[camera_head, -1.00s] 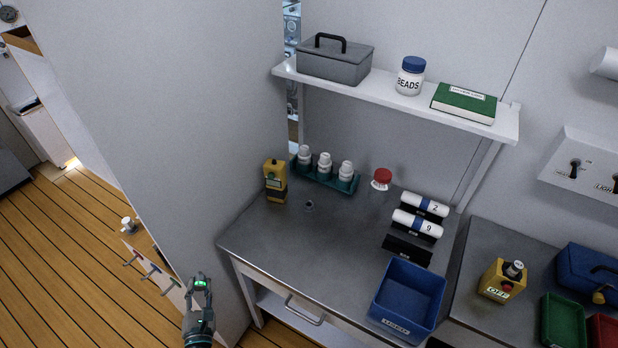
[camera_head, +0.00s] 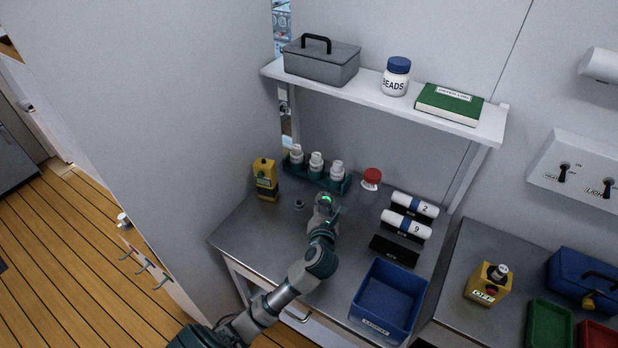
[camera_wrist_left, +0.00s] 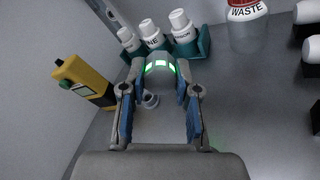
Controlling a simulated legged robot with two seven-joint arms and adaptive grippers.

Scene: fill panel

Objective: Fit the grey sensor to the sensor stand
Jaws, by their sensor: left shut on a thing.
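My left gripper (camera_head: 324,212) is over the grey workbench. It is shut on a grey rounded piece with green lights, the grey sensor (camera_head: 327,199). In the left wrist view the sensor (camera_wrist_left: 160,68) spans the tips of my two blue-padded fingers (camera_wrist_left: 160,95). A small round grey fitting (camera_head: 299,204) stands on the bench just left of the gripper, apart from it in the head view. It also shows between the fingers in the wrist view (camera_wrist_left: 151,100). It may be the sensor stand; I cannot tell for sure. My right gripper is not in view.
A yellow device (camera_head: 265,178) stands at the bench's left, by the wall. A teal rack (camera_head: 318,182) of white bottles is behind the gripper. A red-lidded waste jar (camera_head: 371,179), white rolls (camera_head: 404,226) and a blue bin (camera_head: 387,300) are to the right. A shelf (camera_head: 400,109) hangs above.

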